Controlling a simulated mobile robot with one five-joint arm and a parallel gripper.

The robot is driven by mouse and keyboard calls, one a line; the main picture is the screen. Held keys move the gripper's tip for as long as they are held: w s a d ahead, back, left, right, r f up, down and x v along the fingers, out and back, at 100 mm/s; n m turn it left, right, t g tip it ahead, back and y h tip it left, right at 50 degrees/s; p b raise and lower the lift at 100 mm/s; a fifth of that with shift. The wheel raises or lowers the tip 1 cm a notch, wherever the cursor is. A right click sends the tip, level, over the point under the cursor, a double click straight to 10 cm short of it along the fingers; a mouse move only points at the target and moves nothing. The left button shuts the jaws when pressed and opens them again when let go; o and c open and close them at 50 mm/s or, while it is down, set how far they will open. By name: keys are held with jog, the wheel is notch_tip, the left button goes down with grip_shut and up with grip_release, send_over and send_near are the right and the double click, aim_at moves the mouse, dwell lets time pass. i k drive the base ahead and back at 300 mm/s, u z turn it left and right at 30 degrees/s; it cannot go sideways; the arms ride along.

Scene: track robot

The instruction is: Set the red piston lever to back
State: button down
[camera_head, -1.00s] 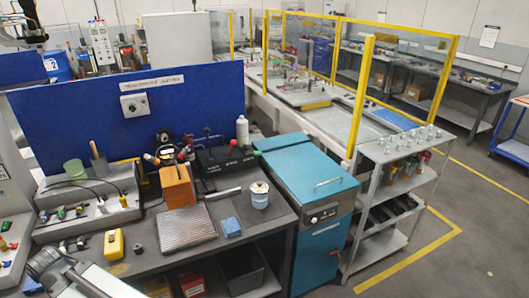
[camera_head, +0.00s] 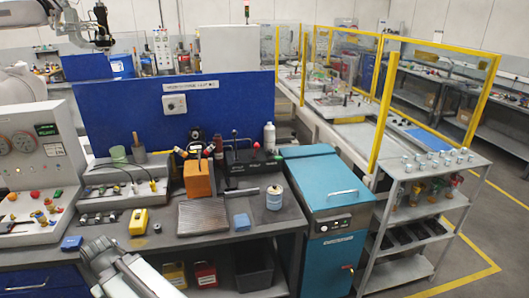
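A black lever box (camera_head: 243,172) stands at the back of the grey workbench, in front of the blue panel. Its red-knobbed lever (camera_head: 256,147) leans to the right; its exact setting is too small to tell. A black-knobbed lever (camera_head: 234,136) stands more upright beside it. A green knob (camera_head: 278,154) sits at the right end, and another red knob (camera_head: 211,148) shows left of the box. Part of my grey and white arm enters at the lower left, apart from the levers. My gripper's fingers do not show.
An orange block (camera_head: 198,180) stands in front and left of the lever box. A ribbed metal plate (camera_head: 204,217), a blue block (camera_head: 242,221), a white can (camera_head: 274,201) and a yellow box (camera_head: 138,222) lie on the bench. A teal cabinet (camera_head: 328,195) stands at the right.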

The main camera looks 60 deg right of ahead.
aim_at(257, 144)
jog(key=z, duration=0.7)
jog(key=i, duration=0.5)
jog(key=u, duration=0.05)
